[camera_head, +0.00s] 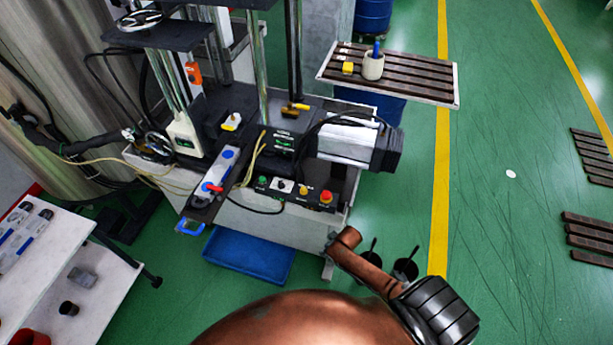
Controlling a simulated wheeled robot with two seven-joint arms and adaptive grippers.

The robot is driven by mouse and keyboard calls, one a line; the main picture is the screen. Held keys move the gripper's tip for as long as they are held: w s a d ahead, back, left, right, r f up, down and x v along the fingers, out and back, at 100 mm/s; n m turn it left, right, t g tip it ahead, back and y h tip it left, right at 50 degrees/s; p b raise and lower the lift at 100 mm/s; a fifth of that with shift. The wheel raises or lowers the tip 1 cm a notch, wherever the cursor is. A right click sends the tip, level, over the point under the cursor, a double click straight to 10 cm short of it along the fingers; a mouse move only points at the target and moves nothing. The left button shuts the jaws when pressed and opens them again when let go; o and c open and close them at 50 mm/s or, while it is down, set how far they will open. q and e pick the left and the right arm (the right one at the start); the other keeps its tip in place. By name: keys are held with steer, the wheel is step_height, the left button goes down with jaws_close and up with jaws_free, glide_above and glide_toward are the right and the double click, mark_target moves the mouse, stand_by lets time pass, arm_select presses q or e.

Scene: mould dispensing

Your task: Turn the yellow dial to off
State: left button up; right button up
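The machine in the middle has a low control panel (315,208) on its front. A small yellow control (303,190) sits there, between a selector on a white plate (281,186) and a red button (326,197). A green button (262,181) is at the left end. Another yellow knob-like piece (231,121) sits on a white base higher on the machine, to the left. I cannot tell which is the dial, and the settings are too small to read. Neither of my grippers can be made out, and nothing is seen touching the controls.
A blue tray (247,257) lies on the floor before the machine. A white shelf (45,245) stands at left.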

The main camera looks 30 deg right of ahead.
steer(key=w+a+r+n+p, duration=0.1)
steer(key=w+r+p, duration=0.15)
steer(key=r, duration=0.55)
steer(key=w+a+r+y+p, duration=0.15)
steer(key=w+r, duration=0.25)
steer(key=r, duration=0.5)
steer(key=w+a+r+n+h+p, duration=0.1)
steer(key=w+r+p, duration=0.15)
steer(key=r, duration=0.55)
glide_toward(304, 189)
steer(key=f, duration=0.1)
arm_select(q)
step_height(304, 189, up, 10)
steer(key=p, duration=0.1)
arm_select(e)
steer(key=shift+w+x, duration=0.15)
steer(key=shift+x, duration=1.85)
steer(key=shift+w+x, duration=0.1)
steer(key=shift+x, duration=1.85)
steer(key=shift+r, duration=0.1)
jaws_close()
